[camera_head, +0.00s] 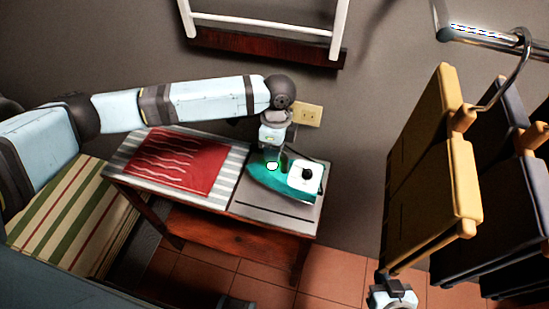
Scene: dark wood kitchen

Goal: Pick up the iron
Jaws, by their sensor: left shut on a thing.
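The iron (268,186) is teal with a white rear part that has a dark round spot. It sits at the right end of a small wooden table (275,212), over a light grey panel. My left gripper (272,160) points down onto the top of the iron and is shut on it. The fingers are small and partly lost against the iron. I cannot tell whether the iron touches the panel. Part of my right arm's end (392,295) shows at the bottom right edge, and its fingers are not clear.
A red cloth (178,162) with pale wavy lines lies on the striped left part of the table. Yellow and dark folded items (435,165) hang from a metal rail at right. A wall socket (308,114) is behind the iron. Tiled floor (340,270) is open below.

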